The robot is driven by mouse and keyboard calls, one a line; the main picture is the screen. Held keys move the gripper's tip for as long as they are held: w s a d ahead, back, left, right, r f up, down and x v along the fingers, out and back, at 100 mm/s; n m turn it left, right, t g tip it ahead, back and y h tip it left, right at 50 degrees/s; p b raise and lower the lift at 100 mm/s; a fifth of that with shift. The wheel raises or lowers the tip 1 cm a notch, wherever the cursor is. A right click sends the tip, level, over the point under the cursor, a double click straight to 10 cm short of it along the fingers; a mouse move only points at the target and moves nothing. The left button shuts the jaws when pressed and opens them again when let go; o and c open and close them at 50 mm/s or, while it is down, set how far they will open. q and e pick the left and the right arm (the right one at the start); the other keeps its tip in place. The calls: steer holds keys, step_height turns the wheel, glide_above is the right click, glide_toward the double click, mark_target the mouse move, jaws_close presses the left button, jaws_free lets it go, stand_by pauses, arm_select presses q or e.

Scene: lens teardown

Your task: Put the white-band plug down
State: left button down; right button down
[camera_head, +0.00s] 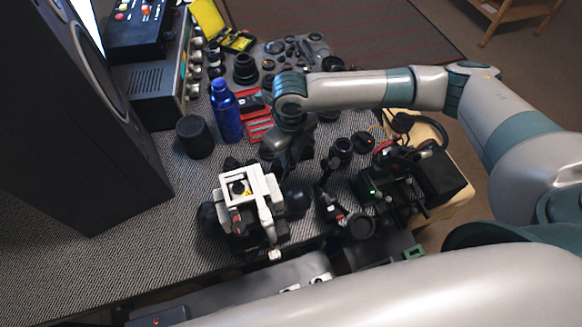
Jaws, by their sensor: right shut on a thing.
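My right arm reaches in from the right, and its gripper (270,156) points down over the middle of the table, just behind a white-and-black wheeled device (250,192). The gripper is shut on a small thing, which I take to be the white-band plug. The plug itself is hidden by the jaws and wrist or too small to make out, so I cannot tell whether it touches the table. My left gripper is not in view.
A blue bottle (226,112) and a black cylinder (195,137) stand left of the gripper. Red trays (258,128) lie behind it. Dark electronics (385,188) crowd the right. A big black cabinet (75,110) fills the left. The grey table (125,245) is clear at front left.

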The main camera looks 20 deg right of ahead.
steer(key=shift+r, duration=1)
